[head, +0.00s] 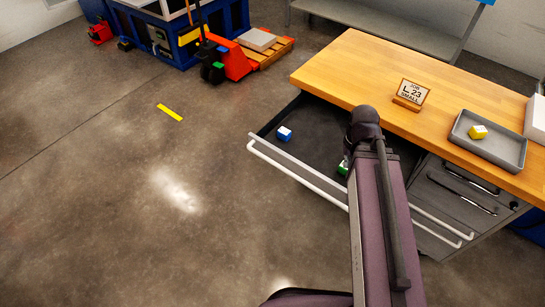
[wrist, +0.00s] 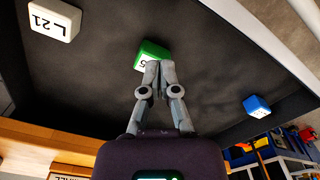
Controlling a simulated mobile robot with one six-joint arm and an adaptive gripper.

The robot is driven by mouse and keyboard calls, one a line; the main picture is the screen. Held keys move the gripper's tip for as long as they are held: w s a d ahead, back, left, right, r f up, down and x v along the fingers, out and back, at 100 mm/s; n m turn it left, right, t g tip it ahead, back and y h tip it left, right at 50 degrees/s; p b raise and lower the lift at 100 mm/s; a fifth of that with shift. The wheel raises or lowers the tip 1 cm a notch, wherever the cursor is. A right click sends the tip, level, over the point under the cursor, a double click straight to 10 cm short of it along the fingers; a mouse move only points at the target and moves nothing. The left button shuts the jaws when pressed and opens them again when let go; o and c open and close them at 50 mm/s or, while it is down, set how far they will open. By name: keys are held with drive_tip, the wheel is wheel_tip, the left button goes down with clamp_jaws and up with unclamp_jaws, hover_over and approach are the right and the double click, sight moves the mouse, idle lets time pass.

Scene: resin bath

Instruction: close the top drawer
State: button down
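The open drawer (head: 310,175) sticks out from under the wooden workbench, with a long pale handle bar (head: 285,170) along its front. Inside lie a blue cube (head: 285,133) and a green cube (head: 343,168), partly covered by my arm. The wrist view shows the drawer's dark floor (wrist: 100,60), the green cube (wrist: 152,53), the blue cube (wrist: 257,106) and a white block marked L.21 (wrist: 54,19). My gripper (wrist: 157,68) has its fingertips together, overlapping the green cube's near edge in the picture; nothing shows between them. Contact with the cube cannot be told.
On the benchtop (head: 350,65) stand a job sign (head: 411,93) and a grey tray (head: 490,148) with a yellow cube (head: 478,131). Smaller drawers (head: 465,190) are at the right. A red pallet jack (head: 235,60) stands behind.

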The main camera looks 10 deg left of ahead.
wheel_tip(320, 180, up, 27)
drive_tip(key=p, duration=2.6)
